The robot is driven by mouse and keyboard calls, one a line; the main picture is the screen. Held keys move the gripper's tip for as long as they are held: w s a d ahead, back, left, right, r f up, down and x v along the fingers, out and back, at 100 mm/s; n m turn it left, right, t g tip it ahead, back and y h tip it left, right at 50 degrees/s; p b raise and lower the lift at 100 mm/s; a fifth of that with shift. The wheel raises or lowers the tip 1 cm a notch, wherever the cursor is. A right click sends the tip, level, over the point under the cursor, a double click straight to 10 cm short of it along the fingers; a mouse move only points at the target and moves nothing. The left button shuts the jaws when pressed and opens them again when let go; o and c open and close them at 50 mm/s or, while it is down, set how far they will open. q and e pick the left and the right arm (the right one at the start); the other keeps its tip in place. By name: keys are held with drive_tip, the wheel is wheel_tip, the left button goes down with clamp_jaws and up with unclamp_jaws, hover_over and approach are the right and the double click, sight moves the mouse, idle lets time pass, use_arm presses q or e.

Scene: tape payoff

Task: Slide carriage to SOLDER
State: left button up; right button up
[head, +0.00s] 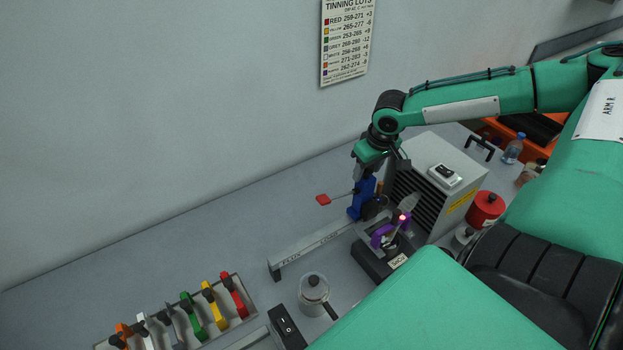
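The pale rail (305,250) runs up and to the right on the bench and reads FLUX near its front end, with what looks like LOAD further along. The blue carriage (361,199) stands toward the rail's far end, with a red-tipped lever (323,199) sticking out left. A purple clip (383,236) is beside it, over the dark solder unit (372,262). No SOLDER mark is readable; that end is hidden. My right gripper (384,176) points down right at the carriage's top; its fingertips are partly hidden, so its grip is unclear. My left gripper is out of view.
A vented grey box (432,185) stands close right of my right gripper. A red can (486,207) and a bottle (513,148) are further right. A metal pot (313,291) and a rack (250,300) of coloured clips are in front.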

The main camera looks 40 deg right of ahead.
drive_tip(key=p+v, duration=0.4)
drive_tip(key=w+p+v, duration=0.1)
drive_tip(key=p+v, duration=0.1)
drive_tip(key=v, duration=0.1)
drive_tip(key=shift+w+r, duration=0.15)
idle(0.3)
idle(0.5)
